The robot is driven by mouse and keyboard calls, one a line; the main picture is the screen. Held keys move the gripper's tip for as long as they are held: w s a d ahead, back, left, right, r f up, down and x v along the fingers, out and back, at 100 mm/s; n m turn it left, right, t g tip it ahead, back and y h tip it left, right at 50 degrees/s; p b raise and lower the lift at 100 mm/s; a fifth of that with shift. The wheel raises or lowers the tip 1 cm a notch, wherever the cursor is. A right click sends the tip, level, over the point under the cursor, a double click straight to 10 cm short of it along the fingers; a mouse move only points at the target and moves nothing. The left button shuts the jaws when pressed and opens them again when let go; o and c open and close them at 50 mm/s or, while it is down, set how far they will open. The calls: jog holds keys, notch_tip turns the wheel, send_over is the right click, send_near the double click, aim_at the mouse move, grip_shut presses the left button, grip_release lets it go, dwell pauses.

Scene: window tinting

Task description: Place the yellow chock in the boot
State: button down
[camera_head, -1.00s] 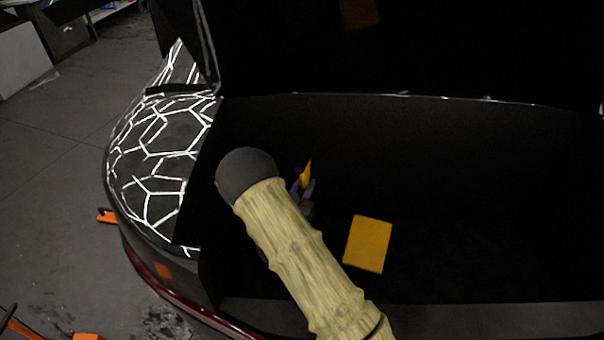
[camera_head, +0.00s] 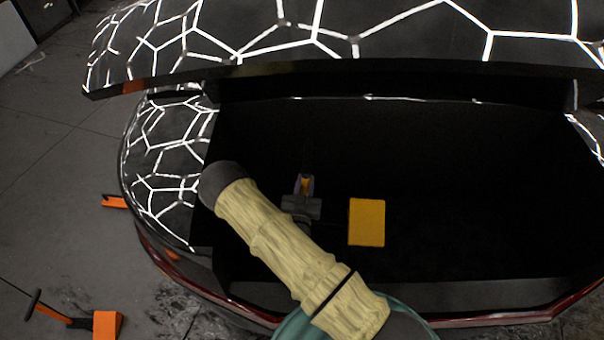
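My gripper (camera_head: 304,184) is inside the open boot (camera_head: 450,295) of a dark car, left of the middle, pointing away from me. A small yellow piece (camera_head: 305,182) shows between its fingers, which appear shut on it; most of it is hidden, so its full shape is unclear. A second yellow thing, a flat-looking rectangular block (camera_head: 367,222), lies in the boot just right of my gripper and apart from it. I cannot tell for sure which is the chock, or whether the held piece touches the boot floor.
The boot lid (camera_head: 330,70), with bright hexagonal reflections, spans the view above the opening. The boot's right side looks empty but very dark. Orange items stand on the floor at left, one near the front (camera_head: 107,324) and one beside the car (camera_head: 115,201).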

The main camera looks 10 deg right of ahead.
jog(key=s+d+r+n+y+p, duration=0.1)
jog(key=s+r+n+y+p, duration=0.1)
jog(key=r+p, duration=0.3)
jog(key=s+d+r+n+t+y+p, duration=0.1)
jog(key=s+r+y+p, duration=0.3)
jog(key=p, duration=0.7)
jog(key=shift+s+d+r+n+p, duration=0.35)
jog(key=shift+s+d+r+n, duration=0.05)
jog(key=shift+s+d, duration=0.15)
jog(key=shift+a+f, duration=0.1)
